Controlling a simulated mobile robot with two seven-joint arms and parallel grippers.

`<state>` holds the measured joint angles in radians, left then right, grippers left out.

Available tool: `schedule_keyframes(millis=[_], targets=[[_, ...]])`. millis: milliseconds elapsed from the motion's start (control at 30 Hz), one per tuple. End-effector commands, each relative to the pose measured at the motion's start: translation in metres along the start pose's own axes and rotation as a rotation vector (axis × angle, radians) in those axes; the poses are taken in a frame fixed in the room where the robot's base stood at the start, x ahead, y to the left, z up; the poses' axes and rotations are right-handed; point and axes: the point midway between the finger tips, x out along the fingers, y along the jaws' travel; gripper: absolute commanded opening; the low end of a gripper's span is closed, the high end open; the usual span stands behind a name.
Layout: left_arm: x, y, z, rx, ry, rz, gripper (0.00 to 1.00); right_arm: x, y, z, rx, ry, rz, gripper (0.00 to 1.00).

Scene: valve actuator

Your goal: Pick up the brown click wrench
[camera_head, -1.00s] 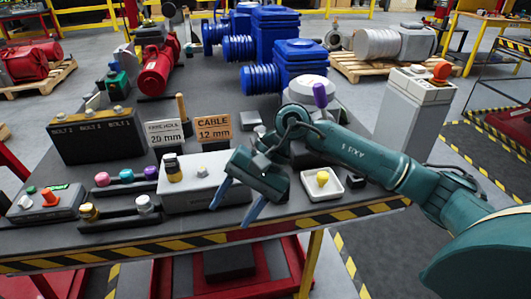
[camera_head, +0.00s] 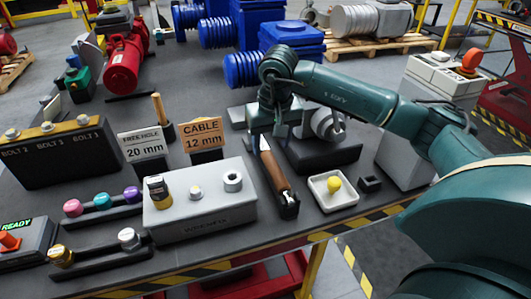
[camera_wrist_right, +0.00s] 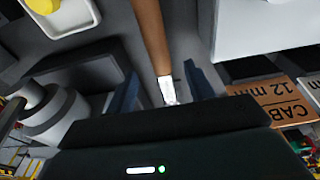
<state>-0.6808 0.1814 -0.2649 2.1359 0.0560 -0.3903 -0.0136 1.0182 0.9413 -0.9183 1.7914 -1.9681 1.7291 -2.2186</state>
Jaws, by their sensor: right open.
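The brown click wrench (camera_head: 276,173) has a brown handle and a bright metal end. It lies slanted, with its near end at a small black holder (camera_head: 289,208), right of the grey box. My right gripper (camera_head: 265,142) is over the wrench's far, metal end. In the right wrist view the brown handle (camera_wrist_right: 152,38) runs down to the metal end, which lies between the two dark blue fingers of the right gripper (camera_wrist_right: 163,85). The fingers are open, with gaps on both sides. The gripper body hides part of the wrench's far end. My left gripper is out of view.
The grey box (camera_head: 200,205) stands close left of the wrench. A white tray (camera_head: 346,200) with a yellow knob is close right. A grey cylinder on a dark block (camera_head: 328,155) stands behind it. The cable sign (camera_head: 203,133) is left of the gripper.

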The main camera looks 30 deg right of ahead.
Motion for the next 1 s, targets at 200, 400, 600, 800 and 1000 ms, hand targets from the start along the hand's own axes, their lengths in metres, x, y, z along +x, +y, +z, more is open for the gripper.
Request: schedule_keyframes(millis=[200, 400, 600, 800, 1000], targets=[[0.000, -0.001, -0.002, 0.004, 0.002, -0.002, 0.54, 0.019, -0.001, 0.000, -0.001, 0.000, -0.002, 0.53], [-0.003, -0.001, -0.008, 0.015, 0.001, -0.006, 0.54, 0.044, 0.001, -0.002, 0.001, -0.004, 0.000, 0.53], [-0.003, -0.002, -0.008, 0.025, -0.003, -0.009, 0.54, 0.068, 0.000, -0.003, -0.001, -0.001, -0.002, 0.53], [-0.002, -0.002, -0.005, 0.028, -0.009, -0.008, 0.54, 0.071, 0.001, -0.004, 0.000, 0.001, -0.002, 0.53], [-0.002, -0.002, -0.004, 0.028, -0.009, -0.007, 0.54, 0.070, 0.001, -0.004, -0.001, 0.001, -0.002, 0.43]])
